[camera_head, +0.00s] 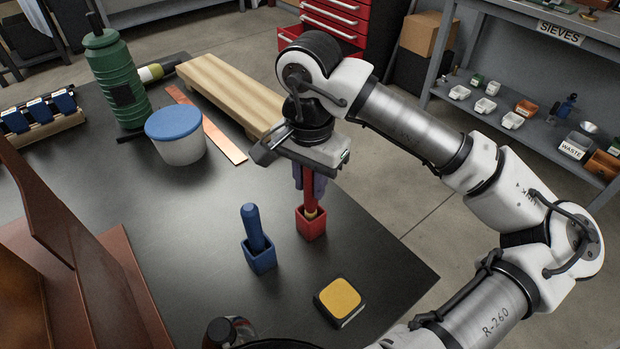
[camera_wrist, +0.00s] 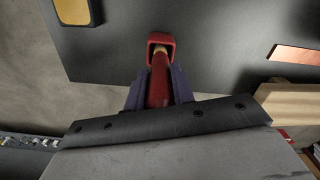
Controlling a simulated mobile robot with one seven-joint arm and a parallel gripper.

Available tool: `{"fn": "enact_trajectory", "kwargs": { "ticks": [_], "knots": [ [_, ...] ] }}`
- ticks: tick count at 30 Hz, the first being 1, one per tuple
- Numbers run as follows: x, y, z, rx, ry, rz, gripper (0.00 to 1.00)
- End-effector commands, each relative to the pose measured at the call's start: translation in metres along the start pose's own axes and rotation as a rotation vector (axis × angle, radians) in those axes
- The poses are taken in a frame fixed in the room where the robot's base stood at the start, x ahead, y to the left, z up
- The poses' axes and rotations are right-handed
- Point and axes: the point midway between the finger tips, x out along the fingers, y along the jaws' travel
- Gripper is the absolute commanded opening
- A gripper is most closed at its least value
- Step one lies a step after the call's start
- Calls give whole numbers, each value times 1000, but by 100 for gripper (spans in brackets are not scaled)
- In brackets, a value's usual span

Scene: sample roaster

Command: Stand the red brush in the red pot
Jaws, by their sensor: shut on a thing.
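The red brush (camera_head: 309,190) is held upright below my gripper (camera_head: 310,178), between its two purple-grey fingers. The brush's lower end is inside the mouth of the red pot (camera_head: 311,224), which stands on the dark table. In the wrist view, the red brush (camera_wrist: 159,88) runs between the fingers of my gripper (camera_wrist: 158,85) into the red pot (camera_wrist: 161,41). A pale band on the brush shows at the pot's opening. I cannot tell whether the brush touches the pot's floor.
A blue pot (camera_head: 261,257) holding a blue brush (camera_head: 252,226) stands close left of the red pot. A yellow-topped block (camera_head: 339,299) lies in front. A blue-lidded tub (camera_head: 177,137), a wooden board (camera_head: 230,92) and a green cylinder (camera_head: 117,78) stand farther back. The table's right edge is near.

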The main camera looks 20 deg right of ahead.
Motion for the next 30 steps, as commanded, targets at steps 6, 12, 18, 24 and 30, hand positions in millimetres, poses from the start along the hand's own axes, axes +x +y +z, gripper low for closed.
{"fn": "enact_trajectory", "kwargs": {
  "ticks": [6,12,18,24,30],
  "knots": [
    [7,0,0,0,0,0,2],
    [11,0,0,0,0,0,2],
    [16,0,0,0,0,0,2],
    [21,0,0,0,0,0,2],
    [21,0,0,0,0,0,39]
  ]
}}
